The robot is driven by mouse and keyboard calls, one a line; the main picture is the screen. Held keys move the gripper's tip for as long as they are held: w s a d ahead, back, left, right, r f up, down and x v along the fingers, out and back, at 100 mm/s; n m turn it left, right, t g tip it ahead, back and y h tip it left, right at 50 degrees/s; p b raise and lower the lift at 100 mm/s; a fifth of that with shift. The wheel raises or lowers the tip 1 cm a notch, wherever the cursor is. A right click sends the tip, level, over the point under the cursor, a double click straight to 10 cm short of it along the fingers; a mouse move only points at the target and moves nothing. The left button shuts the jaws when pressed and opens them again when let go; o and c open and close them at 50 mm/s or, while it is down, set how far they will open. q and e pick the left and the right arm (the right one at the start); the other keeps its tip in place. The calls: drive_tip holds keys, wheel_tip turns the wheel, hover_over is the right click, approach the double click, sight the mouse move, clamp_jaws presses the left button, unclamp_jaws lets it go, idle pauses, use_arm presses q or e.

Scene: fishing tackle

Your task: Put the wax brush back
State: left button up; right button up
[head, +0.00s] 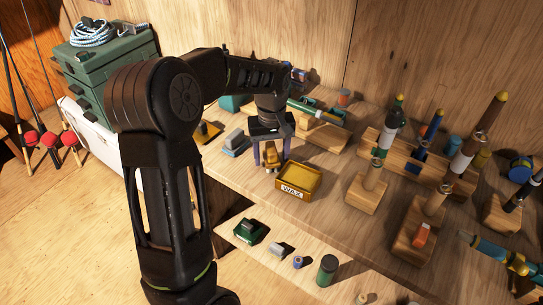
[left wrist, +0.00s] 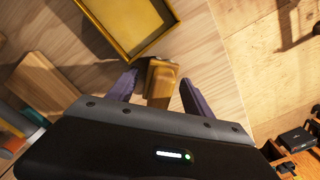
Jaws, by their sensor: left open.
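The wax brush (head: 271,163), a small yellow-brown block-like piece, stands on the workbench beside the yellow tray marked WAX (head: 293,193). In the left wrist view the brush (left wrist: 161,80) shows between the fingers, and the tray (left wrist: 165,42) lies just beyond it. My left gripper (head: 272,154) points down over the brush, open, with one finger on each side. In the left wrist view, gaps show between the brush and the fingers (left wrist: 157,88). The brush's lower part is partly hidden. My right gripper is not in view.
Wooden rod-holding blocks (head: 367,193) stand right of the tray. A blue-grey block (head: 236,143) sits left of the gripper. A lower shelf holds a green item (head: 248,231) and a dark green cylinder (head: 327,270). Green tackle boxes (head: 95,65) stand at the far left.

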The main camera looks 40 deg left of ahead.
sight(272, 147)
use_arm(q)
wheel_tip(272, 147, up, 12)
drive_tip(key=shift+f, duration=0.2)
idle(0.7)
